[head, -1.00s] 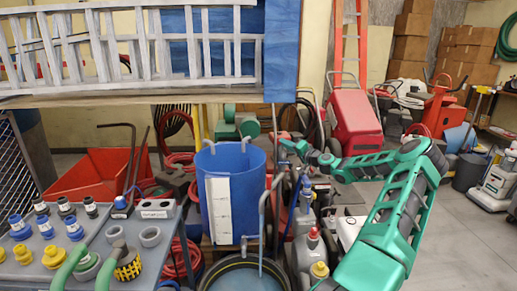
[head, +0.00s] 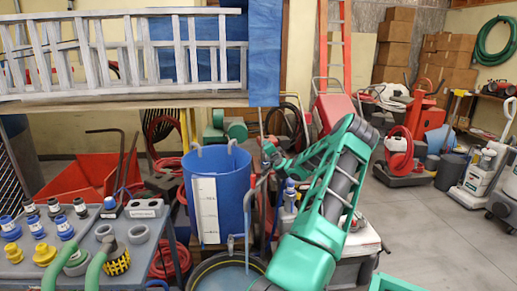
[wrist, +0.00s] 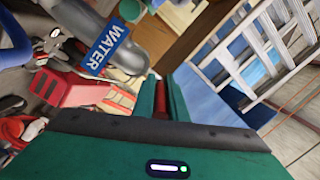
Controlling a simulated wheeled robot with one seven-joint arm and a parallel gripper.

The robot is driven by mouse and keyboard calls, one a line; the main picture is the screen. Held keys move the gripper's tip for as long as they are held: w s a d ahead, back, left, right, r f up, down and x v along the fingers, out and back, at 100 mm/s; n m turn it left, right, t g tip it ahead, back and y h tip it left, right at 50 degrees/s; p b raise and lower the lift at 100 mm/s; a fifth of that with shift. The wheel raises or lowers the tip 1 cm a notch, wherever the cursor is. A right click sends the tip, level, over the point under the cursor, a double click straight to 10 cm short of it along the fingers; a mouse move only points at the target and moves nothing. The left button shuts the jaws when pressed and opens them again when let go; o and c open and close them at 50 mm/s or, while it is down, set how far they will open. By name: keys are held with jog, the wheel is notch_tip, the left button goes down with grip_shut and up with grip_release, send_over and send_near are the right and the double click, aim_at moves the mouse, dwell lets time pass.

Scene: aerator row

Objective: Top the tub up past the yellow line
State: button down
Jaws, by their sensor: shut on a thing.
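A round dark-rimmed tub (head: 198,271) stands on the floor at the bottom of the head view, cut off by the frame, with bluish water inside. I cannot make out a yellow line on it. A grey spout pipe (head: 247,208) bends down above the tub; whether water runs from it is unclear. My gripper (head: 267,150) is beside the upper pipework, right of the blue barrel. In the wrist view my gripper (wrist: 161,98) is shut on a red handle (wrist: 160,96), mostly hidden between the fingers. A grey pipe with a blue WATER label (wrist: 103,50) lies just beyond.
A blue barrel (head: 236,185) with a white gauge strip (head: 205,210) stands behind the tub. A grey bench (head: 135,262) with fittings and green hoses is at left. Ladders (head: 120,55) hang above. Bottles and machines crowd the right of the pipe; open floor (head: 430,235) lies farther right.

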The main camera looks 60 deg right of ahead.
jog(key=shift+w+a+f, duration=0.1)
jog(key=shift+a+f, duration=0.05)
jog(key=shift+f, duration=0.15)
jog(key=c, duration=2)
grip_release()
jog(key=shift+c, duration=0.2)
jog(key=shift+r, duration=0.1)
jog(key=shift+r, duration=0.1)
jog(key=v, duration=1)
jog(key=shift+s+a, duration=0.2)
jog(key=shift+a, duration=0.05)
